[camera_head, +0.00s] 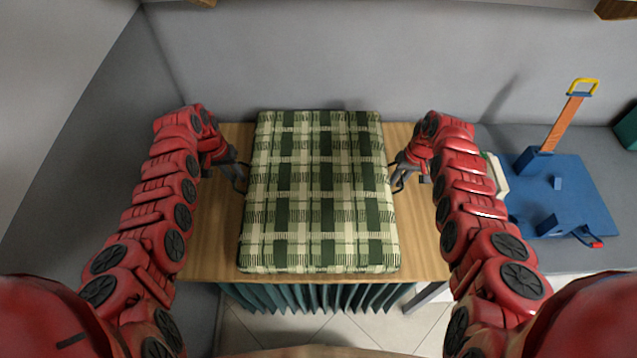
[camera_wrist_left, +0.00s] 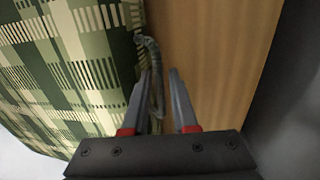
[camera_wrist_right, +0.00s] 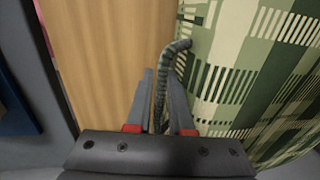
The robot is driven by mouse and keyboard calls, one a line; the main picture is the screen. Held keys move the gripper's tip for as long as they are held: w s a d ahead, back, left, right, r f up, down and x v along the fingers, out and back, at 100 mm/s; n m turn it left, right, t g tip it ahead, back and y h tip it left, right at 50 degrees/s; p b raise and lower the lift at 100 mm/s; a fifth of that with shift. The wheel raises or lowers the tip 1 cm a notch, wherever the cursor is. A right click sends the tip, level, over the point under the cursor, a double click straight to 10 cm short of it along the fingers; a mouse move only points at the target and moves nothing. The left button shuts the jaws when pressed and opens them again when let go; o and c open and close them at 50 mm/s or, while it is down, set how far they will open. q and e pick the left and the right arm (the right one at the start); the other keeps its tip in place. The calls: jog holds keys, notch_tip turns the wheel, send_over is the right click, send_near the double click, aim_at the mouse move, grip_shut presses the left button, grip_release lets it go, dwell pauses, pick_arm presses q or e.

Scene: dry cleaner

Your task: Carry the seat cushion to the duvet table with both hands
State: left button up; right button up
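The seat cushion (camera_head: 320,190), in green and cream plaid, lies flat on a wooden table (camera_head: 215,225). A thin grey-green cord handle shows at its edge in the left wrist view (camera_wrist_left: 154,60) and in the right wrist view (camera_wrist_right: 166,62). My left gripper (camera_head: 240,178) is at the cushion's left side, its fingers on either side of the cord, with a gap beside it. My right gripper (camera_head: 398,180) is likewise around the cord on the right side. Both look open. The cushion's underside is hidden.
A green pleated curtain (camera_head: 310,297) hangs below the table's front edge. A grey wall (camera_head: 330,60) is close behind the table.

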pick_arm(q)
jog(key=shift+f, duration=0.15)
pick_arm(e)
jog(key=shift+f, duration=0.15)
pick_arm(q)
jog(key=shift+c, duration=0.2)
pick_arm(e)
jog(key=shift+c, duration=0.2)
pick_arm(q)
grip_shut()
pick_arm(e)
grip_shut()
dwell(0.7)
